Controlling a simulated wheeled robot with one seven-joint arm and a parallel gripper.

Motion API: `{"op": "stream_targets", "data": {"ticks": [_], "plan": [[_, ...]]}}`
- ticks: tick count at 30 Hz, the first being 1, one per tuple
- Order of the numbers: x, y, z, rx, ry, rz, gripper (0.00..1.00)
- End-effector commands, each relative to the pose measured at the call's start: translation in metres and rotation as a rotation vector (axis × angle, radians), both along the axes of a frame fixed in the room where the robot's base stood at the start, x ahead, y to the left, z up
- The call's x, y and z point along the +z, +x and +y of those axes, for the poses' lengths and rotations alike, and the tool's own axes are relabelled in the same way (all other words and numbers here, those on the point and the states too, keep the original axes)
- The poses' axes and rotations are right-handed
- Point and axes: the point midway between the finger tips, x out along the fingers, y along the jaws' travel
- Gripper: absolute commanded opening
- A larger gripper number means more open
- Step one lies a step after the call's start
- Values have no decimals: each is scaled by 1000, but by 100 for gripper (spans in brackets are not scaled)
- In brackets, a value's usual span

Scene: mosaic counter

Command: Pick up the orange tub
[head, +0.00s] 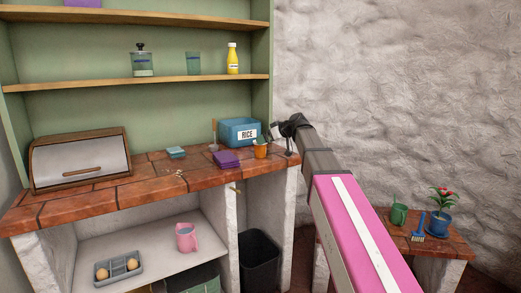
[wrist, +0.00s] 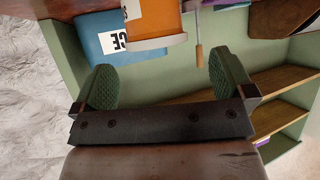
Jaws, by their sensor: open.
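The orange tub (head: 261,151) is small and stands on the brick counter near its right end, in front of the blue RICE box (head: 239,132). In the wrist view the tub (wrist: 155,22) is at the top, cut off by the frame edge, beyond the fingertips and roughly between them sideways. My gripper (wrist: 162,68) is open, its two green pads wide apart with nothing between them. In the head view my gripper (head: 281,131) is to the right of the tub and a little higher, apart from it.
The RICE box (wrist: 106,42) is close to the tub. Purple cloths (head: 226,159) lie to its left, and a wooden-handled tool (head: 214,133) stands behind them. A bread box (head: 80,160) fills the counter's left. Shelves (head: 140,83) hang above. The counter's front middle is mostly clear.

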Motion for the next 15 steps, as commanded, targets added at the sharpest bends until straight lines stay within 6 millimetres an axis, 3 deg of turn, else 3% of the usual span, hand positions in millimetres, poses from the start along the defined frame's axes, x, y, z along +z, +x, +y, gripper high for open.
{"op": "stream_targets", "data": {"ticks": [15], "plan": [[-27, 27, 34, -1, -1, 0, 100]]}}
